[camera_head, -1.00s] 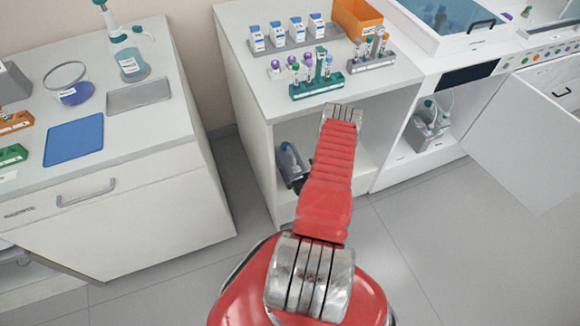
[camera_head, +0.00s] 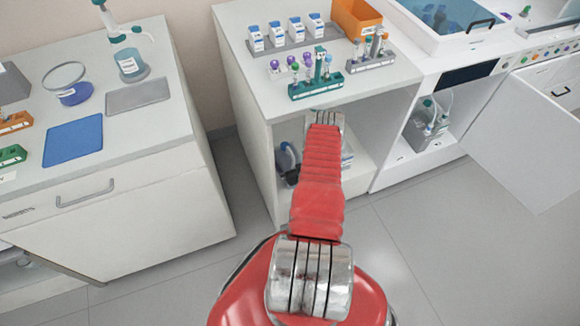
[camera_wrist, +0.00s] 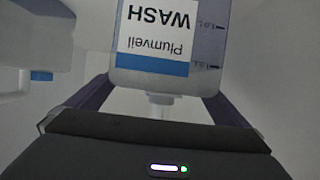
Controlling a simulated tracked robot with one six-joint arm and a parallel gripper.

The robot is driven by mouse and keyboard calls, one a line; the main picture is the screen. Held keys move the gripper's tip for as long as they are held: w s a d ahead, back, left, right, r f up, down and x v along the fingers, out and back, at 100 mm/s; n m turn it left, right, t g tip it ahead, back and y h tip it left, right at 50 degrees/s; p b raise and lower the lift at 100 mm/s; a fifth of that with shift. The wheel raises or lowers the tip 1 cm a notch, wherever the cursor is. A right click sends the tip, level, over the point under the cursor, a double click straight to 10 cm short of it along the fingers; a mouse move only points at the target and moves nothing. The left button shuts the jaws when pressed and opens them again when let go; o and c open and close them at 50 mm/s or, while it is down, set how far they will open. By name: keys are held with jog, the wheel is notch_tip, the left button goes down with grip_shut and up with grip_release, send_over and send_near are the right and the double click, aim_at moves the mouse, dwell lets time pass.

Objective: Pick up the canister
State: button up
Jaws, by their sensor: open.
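A translucent pale canister (camera_wrist: 198,80) with a white and blue label reading "Plumveil WASH" fills the top middle of the wrist view. Its print shows upside down, and a pale neck or spout points toward the lower part of the picture. My gripper (camera_wrist: 160,100) is open, with a dark finger on either side of the neck end. I cannot tell whether either finger touches it. I cannot make out the labelled canister in that view.
A white item with a blue part (camera_wrist: 40,75) stands at the left in the wrist view. Tube racks (camera_head: 316,86) stand on the bench above. An open door (camera_head: 525,140) is at the right.

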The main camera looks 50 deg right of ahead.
jog(key=shift+x, duration=0.8)
jog(key=c, duration=1.8)
jog(key=shift+w+d+r, duration=0.1)
jog(key=shift+r, duration=0.1)
jog(key=shift+c, duration=1.6)
